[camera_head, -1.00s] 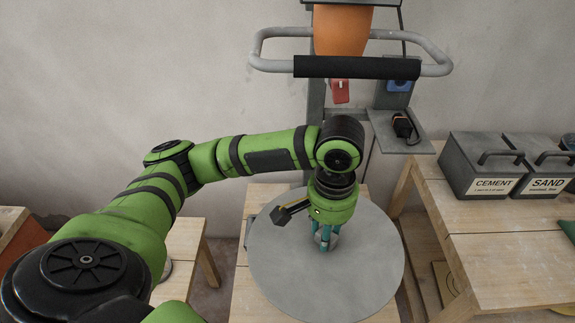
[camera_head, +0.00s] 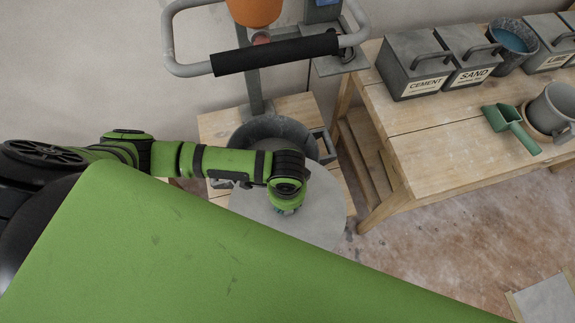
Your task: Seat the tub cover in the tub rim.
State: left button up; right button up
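The tub cover (camera_head: 322,218) is a flat, round, light grey disc in the middle of the head view. My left gripper (camera_head: 285,211) points down at the disc's middle. Its fingers are mostly hidden under my wrist now; the earlier view shows them closed around the cover's centre grip. The dark grey tub (camera_head: 310,142) stands behind the disc on a wooden bench, its far rim and a side bracket showing. The cover overlaps the tub's near part in the picture and appears apart from the rim; the exact gap is hidden. My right gripper is out of view.
A grey tubular handle with a black grip (camera_head: 275,54) rises behind the tub. On the right workbench (camera_head: 400,150) are the cement box (camera_head: 415,70), sand box (camera_head: 468,60), a bucket (camera_head: 512,45), a green scoop (camera_head: 512,130) and a grey mug-like pot (camera_head: 550,108).

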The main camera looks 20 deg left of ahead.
pick_arm(q)
jog(key=shift+r, duration=0.15)
jog(key=shift+p, duration=0.55)
jog(key=w+a, duration=0.3)
jog(key=w, duration=0.1)
jog(key=shift+f, duration=0.35)
jog(key=w+a, duration=0.1)
jog(key=w, duration=0.1)
jog(key=w+a+b, duration=0.1)
jog(key=w+a, duration=0.1)
jog(key=shift+f, duration=0.2)
jog(key=w+a+f+b, duration=0.3)
jog(key=w+a+b, duration=0.2)
jog(key=w, duration=0.3)
jog(key=shift+w+a+f, duration=0.15)
jog(key=shift+a+f, duration=0.2)
jog(key=shift+a, duration=0.15)
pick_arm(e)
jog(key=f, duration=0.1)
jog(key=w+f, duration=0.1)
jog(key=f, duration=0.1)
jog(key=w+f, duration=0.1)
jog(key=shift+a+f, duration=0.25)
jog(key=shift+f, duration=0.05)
pick_arm(q)
jog(key=shift+f, duration=0.55)
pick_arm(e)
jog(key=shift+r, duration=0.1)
